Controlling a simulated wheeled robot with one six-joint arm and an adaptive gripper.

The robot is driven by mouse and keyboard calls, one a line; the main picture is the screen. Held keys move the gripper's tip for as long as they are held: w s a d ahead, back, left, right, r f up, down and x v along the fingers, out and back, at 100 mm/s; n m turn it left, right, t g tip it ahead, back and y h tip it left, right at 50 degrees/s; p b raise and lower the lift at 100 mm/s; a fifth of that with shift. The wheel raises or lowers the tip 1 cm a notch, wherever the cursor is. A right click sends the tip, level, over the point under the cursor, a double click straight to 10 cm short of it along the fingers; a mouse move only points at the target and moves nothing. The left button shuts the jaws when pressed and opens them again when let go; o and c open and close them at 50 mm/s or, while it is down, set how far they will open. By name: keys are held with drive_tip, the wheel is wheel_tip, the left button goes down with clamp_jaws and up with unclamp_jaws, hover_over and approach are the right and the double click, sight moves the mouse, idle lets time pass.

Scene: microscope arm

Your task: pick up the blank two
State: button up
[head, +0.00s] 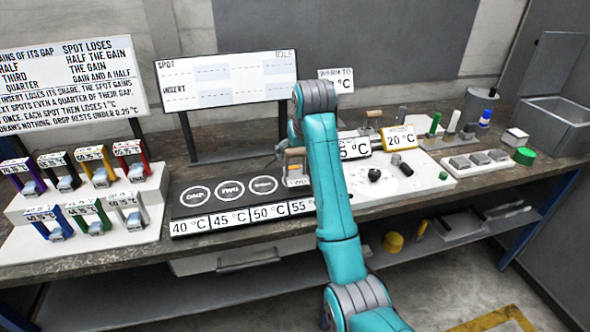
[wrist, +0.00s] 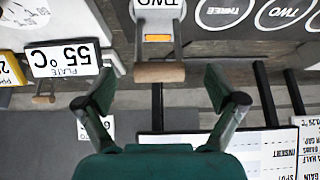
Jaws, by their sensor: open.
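The blank two (wrist: 157,20) is a pale block with an orange strip, a label reading TWO and a wooden handle. In the wrist view its handle (wrist: 159,72) lies across the gap between my fingers. My gripper (wrist: 159,82) is open, with a finger off each end of the handle; I cannot tell whether the handle is between the pads in depth. In the head view the blank's TWO label (head: 297,182) shows at the right end of the dark plate, partly hidden by my arm.
The dark plate (head: 190,212) has circles marked ONE, TWO and THREE. Another wooden-handled piece (head: 374,114) stands behind the 20 °C sign (head: 400,138). Coloured inserts sit on the white rack (head: 85,238) at left. A display board (head: 228,80) stands behind the plate.

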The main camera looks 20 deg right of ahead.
sight(293, 169)
drive_tip(key=shift+x, duration=3.5)
drive_tip(key=shift+d, duration=0.1)
clamp_jaws()
drive_tip(key=shift+r, duration=0.1)
